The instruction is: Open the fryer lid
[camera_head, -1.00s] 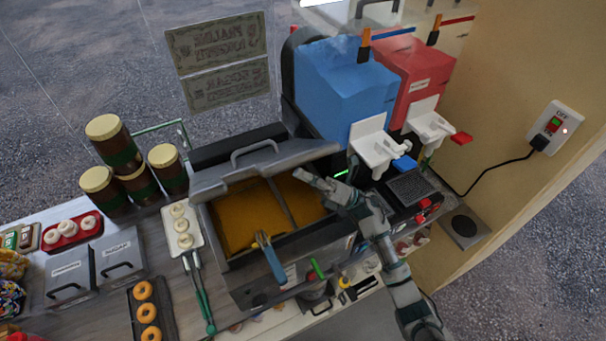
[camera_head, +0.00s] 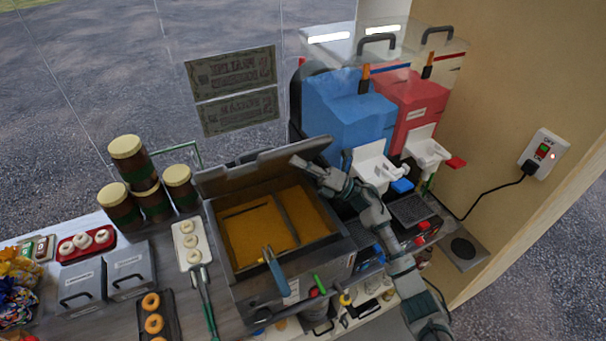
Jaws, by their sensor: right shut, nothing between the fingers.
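The fryer (camera_head: 338,250) stands in the middle of the counter, with golden oil showing in its open well. Its grey lid (camera_head: 240,178) is raised along the back edge of the well, tilted up, with its inner side facing me. The lid's handle is hidden. My right gripper (camera_head: 298,162) is shut and empty. Its tip overlaps the right part of the raised lid; I cannot tell if it touches. My right arm reaches in from the lower right, across the fryer's right side. My left gripper is not in view.
Blue (camera_head: 345,110) and red (camera_head: 408,105) machines stand behind and right of the fryer. Brown jars (camera_head: 128,165), a tray of pale rings (camera_head: 181,255) and tongs (camera_head: 204,300) are to the left. A blue-handled tool (camera_head: 275,270) rests on the fryer's front rim.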

